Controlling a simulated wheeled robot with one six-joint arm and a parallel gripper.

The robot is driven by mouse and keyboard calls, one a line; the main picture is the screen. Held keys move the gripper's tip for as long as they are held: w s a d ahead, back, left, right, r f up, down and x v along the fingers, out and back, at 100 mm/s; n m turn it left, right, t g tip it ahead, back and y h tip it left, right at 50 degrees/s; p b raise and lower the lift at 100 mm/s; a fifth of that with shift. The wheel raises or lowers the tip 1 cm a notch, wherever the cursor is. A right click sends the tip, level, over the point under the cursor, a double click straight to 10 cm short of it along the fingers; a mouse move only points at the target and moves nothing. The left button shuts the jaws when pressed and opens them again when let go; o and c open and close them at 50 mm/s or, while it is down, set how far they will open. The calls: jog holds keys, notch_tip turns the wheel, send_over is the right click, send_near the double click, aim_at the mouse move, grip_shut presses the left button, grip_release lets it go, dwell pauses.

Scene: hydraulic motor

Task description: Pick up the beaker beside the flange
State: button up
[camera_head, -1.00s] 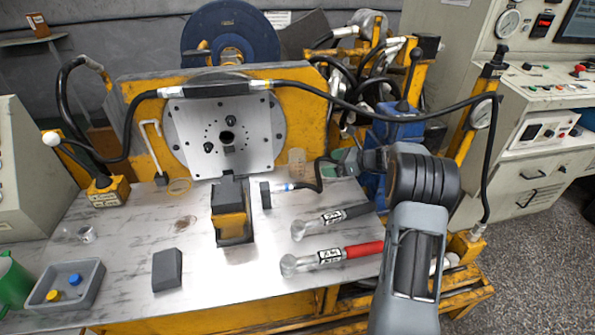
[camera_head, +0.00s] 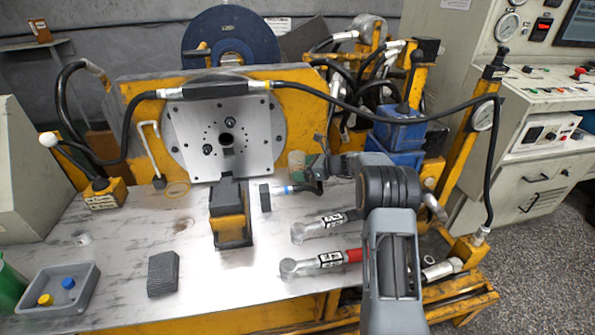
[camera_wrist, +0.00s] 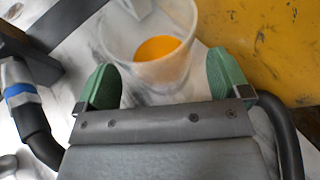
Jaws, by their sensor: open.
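The flange (camera_head: 190,118) is a grey metal plate with bolt holes on the yellow stand at the back of the bench. The beaker (camera_head: 295,158) stands to its right against the yellow stand, small and partly covered by my gripper. In the wrist view the beaker (camera_wrist: 124,42) is a clear, round cup with orange showing at its bottom. My gripper (camera_wrist: 161,60) is open, with one green finger on each side of the beaker's near part. I cannot tell whether the fingers touch it. In the head view my gripper (camera_head: 309,166) is small and partly hidden.
A black cable with a blue band (camera_wrist: 20,95) lies left of my gripper in the wrist view. The yellow stand (camera_wrist: 262,45) is close on the right. Two torque wrenches (camera_head: 325,225) lie nearer on the bench (camera_head: 215,280). A dark block (camera_head: 265,197) stands left of the beaker.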

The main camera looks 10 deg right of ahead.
jog(key=shift+w+a+f, duration=0.3)
jog(key=shift+w+a, duration=0.1)
jog(key=shift+a, duration=0.1)
jog(key=c, duration=1)
